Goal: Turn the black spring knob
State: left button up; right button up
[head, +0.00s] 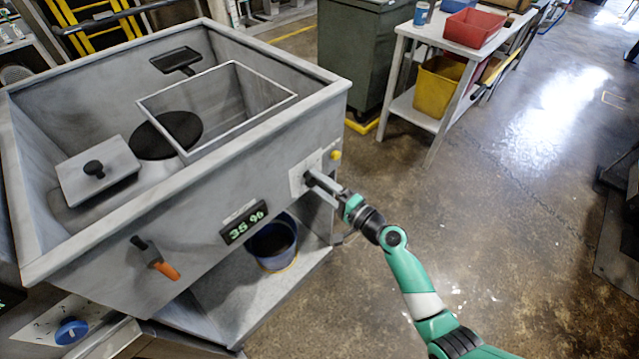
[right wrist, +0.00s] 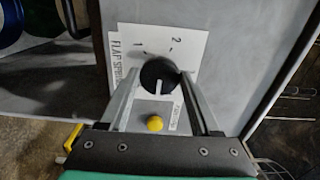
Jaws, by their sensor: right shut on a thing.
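The black spring knob (right wrist: 157,75) sits on a white plate (right wrist: 182,42) marked "1" and "2" on the machine's front panel. A white line on the knob points toward the bottom of the right wrist view. My right gripper (right wrist: 160,84) is shut on the knob, one finger on each side of it. In the head view, the right gripper (head: 314,180) reaches the plate at the right end of the panel, and its fingers largely hide the knob. My left gripper is not in view.
A blue bucket (head: 272,247) stands beneath. Open floor lies to the right.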

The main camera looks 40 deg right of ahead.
jog(key=o, duration=1.3)
jog(key=shift+o, duration=0.2)
jog(key=s+p, duration=0.2)
jog(key=s, duration=0.9)
jog(key=shift+s, duration=0.3)
jog(key=shift+d, duration=0.1)
